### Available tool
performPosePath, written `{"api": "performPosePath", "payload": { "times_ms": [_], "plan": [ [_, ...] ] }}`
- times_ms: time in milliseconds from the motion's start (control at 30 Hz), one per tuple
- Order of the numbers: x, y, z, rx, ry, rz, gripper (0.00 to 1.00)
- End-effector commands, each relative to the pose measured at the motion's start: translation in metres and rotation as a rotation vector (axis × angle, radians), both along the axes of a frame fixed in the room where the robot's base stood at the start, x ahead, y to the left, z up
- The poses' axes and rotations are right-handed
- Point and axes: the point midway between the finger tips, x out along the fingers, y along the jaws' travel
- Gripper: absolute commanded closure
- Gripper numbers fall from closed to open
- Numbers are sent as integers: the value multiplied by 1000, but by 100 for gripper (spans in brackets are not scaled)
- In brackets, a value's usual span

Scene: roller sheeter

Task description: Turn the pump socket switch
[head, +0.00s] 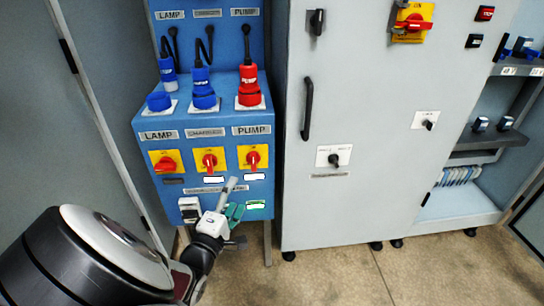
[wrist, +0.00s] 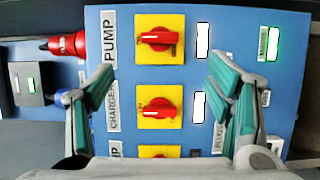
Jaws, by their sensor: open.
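The pump socket switch (head: 253,158) is a red rotary handle on a yellow plate, below the PUMP label on the blue socket box. In the head view its handle stands roughly upright. In the wrist view the same switch (wrist: 157,38) appears at the top, beside the sideways PUMP label, with its handle lying across the picture. My gripper (head: 234,201) is open and empty, below and a little left of the switch, not touching it. In the wrist view its teal-padded fingers (wrist: 162,68) are spread wide, the charger switch (wrist: 158,107) between them and the pump switch beyond.
The lamp switch (head: 166,162) is left of the charger switch. Blue plugs (head: 202,87) and a red plug (head: 248,85) with cables stand on the sloped top above. A grey cabinet (head: 355,200) with a long handle is close on the right. Open floor (head: 330,278) lies in front.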

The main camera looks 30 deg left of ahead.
Motion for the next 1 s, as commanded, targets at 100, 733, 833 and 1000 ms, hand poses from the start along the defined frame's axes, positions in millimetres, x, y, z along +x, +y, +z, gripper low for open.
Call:
{"api": "performPosePath", "payload": {
  "times_ms": [100,733,833,1000],
  "plan": [
    [8,3,-1,0,-3,5,27],
    [117,19,-1,-1,-2,1,27],
    [127,20,-1,-1,-1,1,27],
    [135,21,-1,-2,0,2,27]
  ]
}}
